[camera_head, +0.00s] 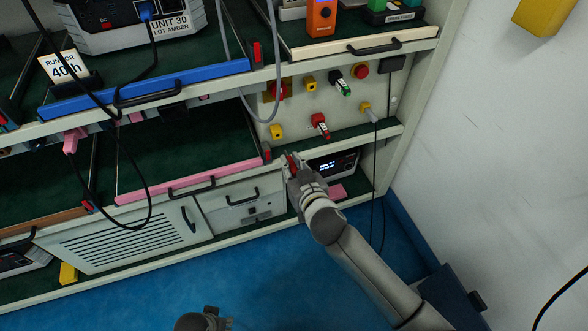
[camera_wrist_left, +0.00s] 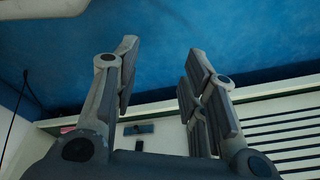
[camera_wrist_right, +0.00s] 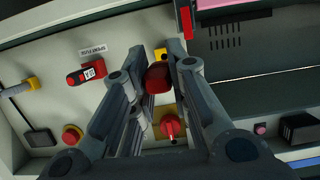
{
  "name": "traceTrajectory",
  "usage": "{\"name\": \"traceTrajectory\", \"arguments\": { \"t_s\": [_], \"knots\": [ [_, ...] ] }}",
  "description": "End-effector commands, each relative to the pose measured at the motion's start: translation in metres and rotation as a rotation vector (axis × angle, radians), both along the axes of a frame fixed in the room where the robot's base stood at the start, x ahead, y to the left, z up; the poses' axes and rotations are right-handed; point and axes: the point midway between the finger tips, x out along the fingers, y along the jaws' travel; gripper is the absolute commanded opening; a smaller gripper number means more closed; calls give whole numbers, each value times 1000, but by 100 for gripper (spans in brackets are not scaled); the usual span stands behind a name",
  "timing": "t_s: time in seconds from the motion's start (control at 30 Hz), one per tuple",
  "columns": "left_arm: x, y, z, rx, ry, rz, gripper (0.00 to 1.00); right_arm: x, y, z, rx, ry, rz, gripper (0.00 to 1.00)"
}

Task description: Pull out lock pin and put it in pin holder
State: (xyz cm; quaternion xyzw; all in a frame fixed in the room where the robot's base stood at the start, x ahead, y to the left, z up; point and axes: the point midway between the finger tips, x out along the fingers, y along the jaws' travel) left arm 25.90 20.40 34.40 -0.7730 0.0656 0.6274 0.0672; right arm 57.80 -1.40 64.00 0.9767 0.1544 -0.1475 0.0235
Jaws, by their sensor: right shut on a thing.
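A small red piece (camera_wrist_right: 157,78), which looks like the lock pin's handle, sits between the fingertips of my right gripper (camera_wrist_right: 166,72). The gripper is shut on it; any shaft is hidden. In the head view my right gripper (camera_head: 293,167) is at the front of the lower shelf's right end, beside the pink-edged tray, with a bit of red at its fingers. I cannot tell which part is the pin holder; a yellow fitting (camera_head: 276,131) on the panel lies just behind the gripper. My left gripper (camera_wrist_left: 160,80) is open and empty, low over the blue floor.
The cream panel carries a red fuse (camera_head: 320,124), a red knob on a yellow plate (camera_wrist_right: 170,127) and other fittings. A red latch (camera_head: 267,152) stands at the pink-edged tray (camera_head: 190,180). A black cable hangs at left. The blue floor in front is clear.

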Motion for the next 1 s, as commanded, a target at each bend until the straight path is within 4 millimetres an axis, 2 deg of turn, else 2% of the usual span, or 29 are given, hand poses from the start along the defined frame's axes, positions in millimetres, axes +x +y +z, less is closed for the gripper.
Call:
{"name": "traceTrajectory", "arguments": {
  "t_s": [0.2, 0.43, 0.9, 0.93, 1.0],
  "knots": [
    [6, -1, 10, -1, -7, 2, 40, 22, 7, -1, 1, -1, 0, 0],
    [11, -1, 23, -1, -14, 3, 40, 37, 12, 0, 0, -1, 0, 0],
    [14, -1, 28, -1, -18, 4, 40, 42, 14, 0, 1, 0, 1, 0],
    [14, -1, 28, -1, -18, 4, 40, 42, 14, 0, 1, 0, 1, 13],
    [14, -1, 28, -1, -18, 4, 40, 42, 14, 0, 0, 0, 1, 4]
  ]
}}
